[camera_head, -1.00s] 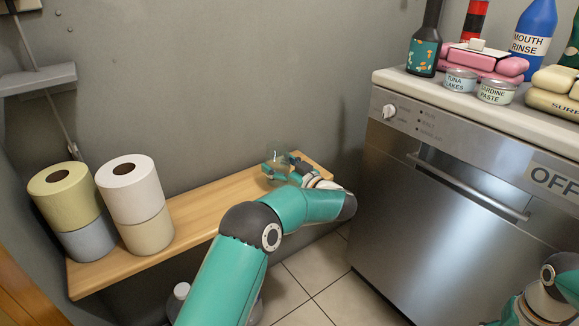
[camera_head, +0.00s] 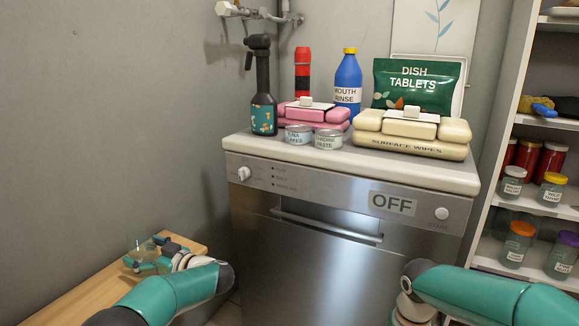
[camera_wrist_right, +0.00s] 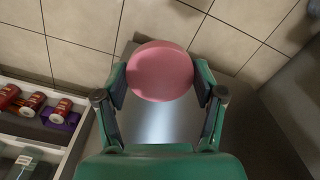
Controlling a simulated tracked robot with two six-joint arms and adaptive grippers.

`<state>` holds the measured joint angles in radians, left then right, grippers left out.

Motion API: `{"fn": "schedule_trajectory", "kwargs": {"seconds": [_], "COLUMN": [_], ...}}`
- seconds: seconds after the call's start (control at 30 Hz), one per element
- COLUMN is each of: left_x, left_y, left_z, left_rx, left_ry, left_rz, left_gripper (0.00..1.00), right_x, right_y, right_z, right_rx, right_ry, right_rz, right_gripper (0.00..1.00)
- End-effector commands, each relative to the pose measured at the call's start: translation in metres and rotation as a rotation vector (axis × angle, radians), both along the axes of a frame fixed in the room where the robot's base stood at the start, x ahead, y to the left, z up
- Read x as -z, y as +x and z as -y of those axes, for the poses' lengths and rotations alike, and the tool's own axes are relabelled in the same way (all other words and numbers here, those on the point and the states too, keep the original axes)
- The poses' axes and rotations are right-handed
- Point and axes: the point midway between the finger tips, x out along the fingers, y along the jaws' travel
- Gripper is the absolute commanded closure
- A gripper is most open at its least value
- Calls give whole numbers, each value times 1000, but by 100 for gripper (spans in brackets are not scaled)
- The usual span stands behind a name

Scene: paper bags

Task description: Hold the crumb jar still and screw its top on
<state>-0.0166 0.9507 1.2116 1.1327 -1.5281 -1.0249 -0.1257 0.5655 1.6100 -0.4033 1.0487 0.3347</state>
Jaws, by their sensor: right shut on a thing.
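The crumb jar (camera_head: 141,246), small and of clear glass, stands on the wooden shelf at the lower left of the head view. My left gripper (camera_head: 150,258) is at the jar with its fingers beside it; they hide part of it, and I cannot tell whether they press on it. In the right wrist view my right gripper (camera_wrist_right: 160,82) is shut on a round pink top (camera_wrist_right: 160,70), held between both fingertips above the floor. In the head view my right arm comes in at the lower right, and the pink top is not visible there.
The wooden shelf (camera_head: 85,296) runs along the wall at lower left. A steel dishwasher (camera_head: 310,245) stands between my arms, with bottles, tins and packs on its top. An open rack (camera_head: 495,200) with several lidded jars is at the right. Tiled floor (camera_wrist_right: 70,28) shows in the wrist view.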

Motion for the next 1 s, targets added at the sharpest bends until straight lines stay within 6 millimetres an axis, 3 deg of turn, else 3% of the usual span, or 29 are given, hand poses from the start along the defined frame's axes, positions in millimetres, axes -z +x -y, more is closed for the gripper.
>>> {"fn": "schedule_trajectory", "kwargs": {"seconds": [0.37,0.53,1.0], "left_x": [0,0,1], "left_y": [0,-2,-27], "left_z": [0,10,92], "left_rx": [0,1,3], "left_ry": [0,0,1], "left_rz": [0,0,-1], "left_gripper": [0,0,0], "right_x": [0,0,0], "right_y": [0,0,0], "right_z": [0,0,0], "right_rx": [0,0,0], "right_ry": [0,0,0], "right_rz": [0,0,0], "right_gripper": [73,73,73]}}
